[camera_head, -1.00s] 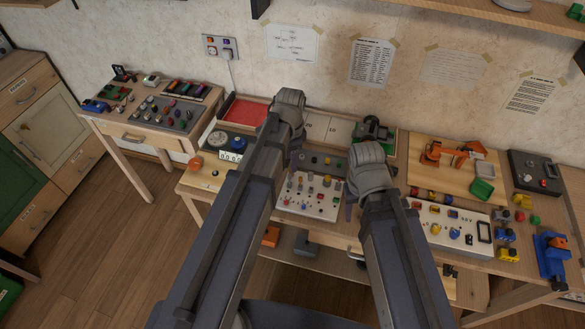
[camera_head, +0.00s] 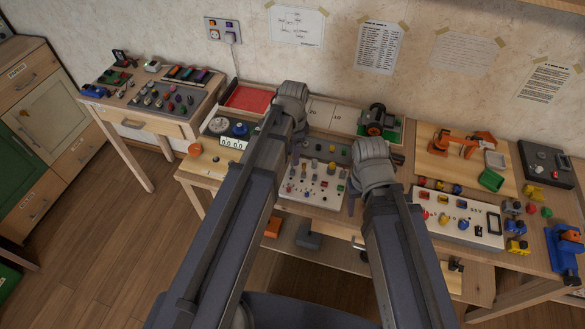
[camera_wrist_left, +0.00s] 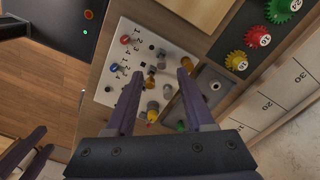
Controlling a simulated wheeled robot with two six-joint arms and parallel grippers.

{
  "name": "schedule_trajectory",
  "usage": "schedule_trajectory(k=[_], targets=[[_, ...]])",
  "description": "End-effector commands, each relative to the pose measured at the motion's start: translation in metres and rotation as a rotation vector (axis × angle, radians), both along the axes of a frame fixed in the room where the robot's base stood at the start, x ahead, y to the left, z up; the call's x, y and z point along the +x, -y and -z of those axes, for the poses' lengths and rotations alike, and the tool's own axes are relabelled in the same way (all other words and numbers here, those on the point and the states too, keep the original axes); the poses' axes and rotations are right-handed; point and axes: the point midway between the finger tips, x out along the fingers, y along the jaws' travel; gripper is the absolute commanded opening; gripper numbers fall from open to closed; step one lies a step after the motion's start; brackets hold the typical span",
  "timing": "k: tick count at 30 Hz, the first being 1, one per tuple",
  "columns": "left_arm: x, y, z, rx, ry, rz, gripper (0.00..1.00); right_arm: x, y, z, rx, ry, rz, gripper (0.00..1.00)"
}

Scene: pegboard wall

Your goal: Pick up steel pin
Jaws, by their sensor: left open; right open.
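A white board (camera_head: 318,190) with several small pegs stands on the bench below my grippers. It also shows in the left wrist view (camera_wrist_left: 110,85), with brass-coloured, grey, red and blue pieces. A small grey metal piece (camera_wrist_left: 168,91) stands among them between my left fingers; I cannot tell for sure whether it is the steel pin. My left gripper (camera_wrist_left: 160,74) is open and empty above the board. In the head view its arm hides part of the bench. My right gripper (camera_head: 366,190) is over the board's right side; its fingertips are mostly hidden.
A red tray (camera_head: 246,98) and a dial gauge (camera_head: 219,125) lie left of my left arm. A white control panel (camera_head: 470,218) is at the right. Numbered gears (camera_wrist_left: 258,36) and a grey block with a hole (camera_wrist_left: 214,86) lie beside the board.

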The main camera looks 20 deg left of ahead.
Motion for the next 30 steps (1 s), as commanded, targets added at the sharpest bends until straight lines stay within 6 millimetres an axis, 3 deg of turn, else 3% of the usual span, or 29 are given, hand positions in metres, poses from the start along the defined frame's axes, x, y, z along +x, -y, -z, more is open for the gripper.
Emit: schedule_trajectory(k=[1,6,16,30], targets=[[0.001,-0.001,0.014,0.000,0.000,0.000,0.54,0.000,0.000,0.014,0.000,0.000,0.000,0.50],[0.001,-0.002,0.033,0.000,0.000,0.000,0.54,0.000,0.000,0.033,0.000,0.000,0.000,0.50],[0.001,-0.002,0.034,0.000,0.000,0.000,0.52,0.000,0.000,0.034,0.000,0.000,0.000,0.50],[0.001,-0.002,0.034,0.000,0.000,0.000,0.00,0.000,0.000,0.034,0.000,0.000,0.000,0.50]])
